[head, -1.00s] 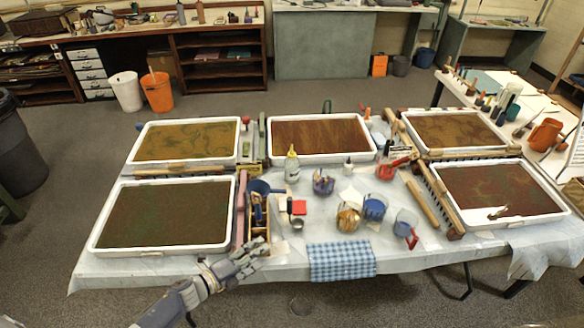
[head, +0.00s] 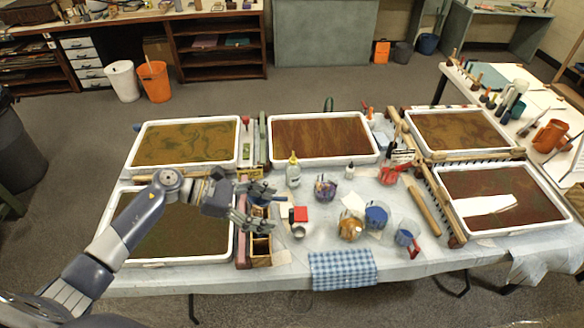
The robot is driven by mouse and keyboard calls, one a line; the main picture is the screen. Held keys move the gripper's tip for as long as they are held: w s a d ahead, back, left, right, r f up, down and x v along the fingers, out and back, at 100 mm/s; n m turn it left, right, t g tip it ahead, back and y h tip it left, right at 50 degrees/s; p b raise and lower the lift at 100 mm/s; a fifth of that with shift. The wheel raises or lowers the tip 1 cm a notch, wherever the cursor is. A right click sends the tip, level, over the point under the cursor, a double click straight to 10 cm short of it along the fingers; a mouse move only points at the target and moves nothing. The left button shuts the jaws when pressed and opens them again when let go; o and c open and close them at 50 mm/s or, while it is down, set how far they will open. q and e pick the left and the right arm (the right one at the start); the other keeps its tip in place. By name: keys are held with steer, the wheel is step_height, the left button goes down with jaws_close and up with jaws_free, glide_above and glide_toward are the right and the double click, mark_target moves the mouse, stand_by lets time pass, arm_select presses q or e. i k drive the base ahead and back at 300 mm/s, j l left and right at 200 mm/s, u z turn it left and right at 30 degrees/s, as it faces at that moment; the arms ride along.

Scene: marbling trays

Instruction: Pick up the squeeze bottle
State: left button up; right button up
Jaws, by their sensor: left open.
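The squeeze bottle (head: 293,175) is pale and translucent with a yellow tip. It stands upright on the covered table, in front of the middle back tray (head: 271,161). My left gripper (head: 266,207) is open and empty, to the left of the bottle and nearer to me. It hangs over the wooden caddy (head: 261,262) and hides part of it. The gripper is apart from the bottle. My right gripper is not in view.
A smaller white bottle (head: 349,170), jars of brushes and paint cups (head: 376,216) stand right of the bottle. A red block (head: 299,214) and small metal cup (head: 299,232) lie in front. A blue checked cloth (head: 342,270) hangs at the front edge.

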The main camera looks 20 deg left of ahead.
mark_target(293, 173)
steer(key=i+j, duration=0.35)
steer(key=i, duration=0.2)
steer(key=i+j, duration=0.35)
steer(key=i, duration=0.25)
